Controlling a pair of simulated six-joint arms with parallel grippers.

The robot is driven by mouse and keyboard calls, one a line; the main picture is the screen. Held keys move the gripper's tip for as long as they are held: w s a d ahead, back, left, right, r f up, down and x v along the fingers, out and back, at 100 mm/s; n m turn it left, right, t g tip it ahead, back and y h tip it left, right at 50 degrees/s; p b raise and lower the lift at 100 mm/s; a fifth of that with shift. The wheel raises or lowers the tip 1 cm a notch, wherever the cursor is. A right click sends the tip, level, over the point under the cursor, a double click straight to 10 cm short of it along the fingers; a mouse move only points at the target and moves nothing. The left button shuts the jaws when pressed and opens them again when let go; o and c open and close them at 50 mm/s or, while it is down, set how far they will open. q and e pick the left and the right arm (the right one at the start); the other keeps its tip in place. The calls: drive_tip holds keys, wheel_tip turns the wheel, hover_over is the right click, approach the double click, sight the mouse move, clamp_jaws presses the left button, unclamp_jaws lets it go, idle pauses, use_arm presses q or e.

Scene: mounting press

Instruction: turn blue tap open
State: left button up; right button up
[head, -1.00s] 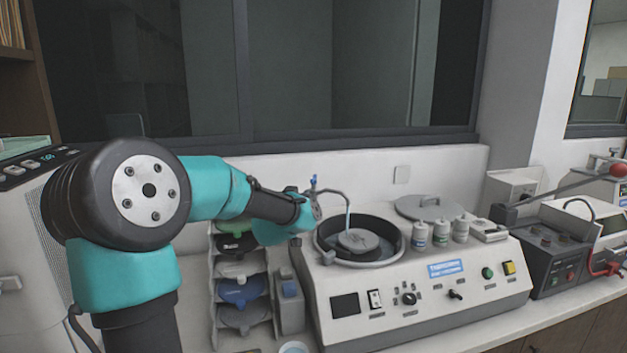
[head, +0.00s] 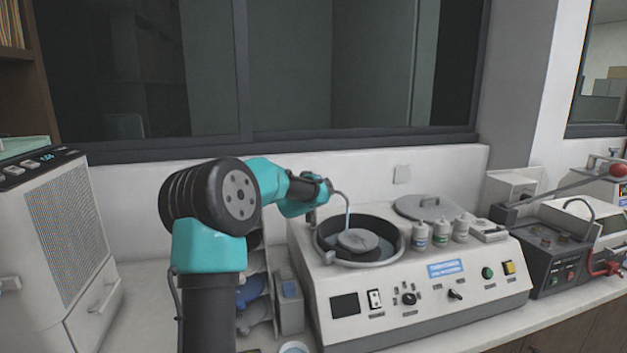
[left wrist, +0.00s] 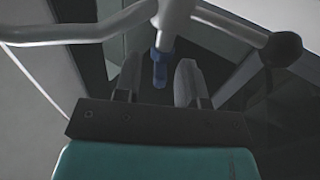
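The blue tap (left wrist: 160,70) shows in the left wrist view as a small blue lever below a pale metal pipe (left wrist: 172,22). My left gripper (left wrist: 159,64) is open, with one dark finger on each side of the blue tap and a visible gap to both. I cannot tell how deep the tap lies between the fingers. In the head view my left arm covers the blue tap, and its gripper end is beside the thin curved spout (head: 347,208) over the round basin (head: 326,238) of the polishing machine (head: 420,300). My right gripper is not in view.
Several small bottles (head: 441,233) and a grey lid (head: 428,207) stand on the machine's top. In the wrist view a black ball knob (left wrist: 283,49) is at the upper right.

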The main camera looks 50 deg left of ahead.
use_arm(q)
drive_tip(key=shift+x, duration=1.35)
clamp_jaws()
drive_tip(key=shift+r+n+g+y, duration=0.1)
drive_tip(key=shift+n+g+y, duration=0.55)
drive_tip(key=shift+y, duration=0.25)
unclamp_jaws()
drive_tip(key=shift+d, duration=0.1)
drive_tip(key=v, duration=1.7)
